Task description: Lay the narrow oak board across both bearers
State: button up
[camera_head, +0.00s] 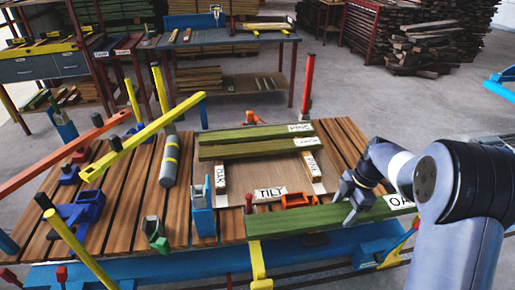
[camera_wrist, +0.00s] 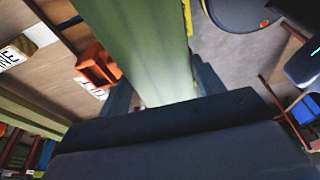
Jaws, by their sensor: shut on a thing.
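A narrow green board (camera_head: 300,219) with a white label reading "OA", partly hidden by my arm, lies along the table's front edge. My gripper (camera_head: 350,200) is shut on it toward its right end. In the wrist view the board (camera_wrist: 145,45) runs away from between the jaws of my gripper (camera_wrist: 160,95).
A TILT label (camera_head: 270,193) and an orange part (camera_head: 294,200) sit between the blocks. A blue upright (camera_head: 202,215) stands left; clamps and bars crowd the table's left.

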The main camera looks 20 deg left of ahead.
aim_at(266, 166)
jog(key=i+j, duration=0.15)
jog(key=j, duration=0.2)
jog(key=i+j, duration=0.15)
jog(key=j, duration=0.15)
jog(key=i+j, duration=0.15)
jog(key=j, duration=0.2)
jog(key=i+j, duration=0.1)
jog(key=j, duration=0.2)
jog(key=i+j, duration=0.15)
jog(key=j, duration=0.2)
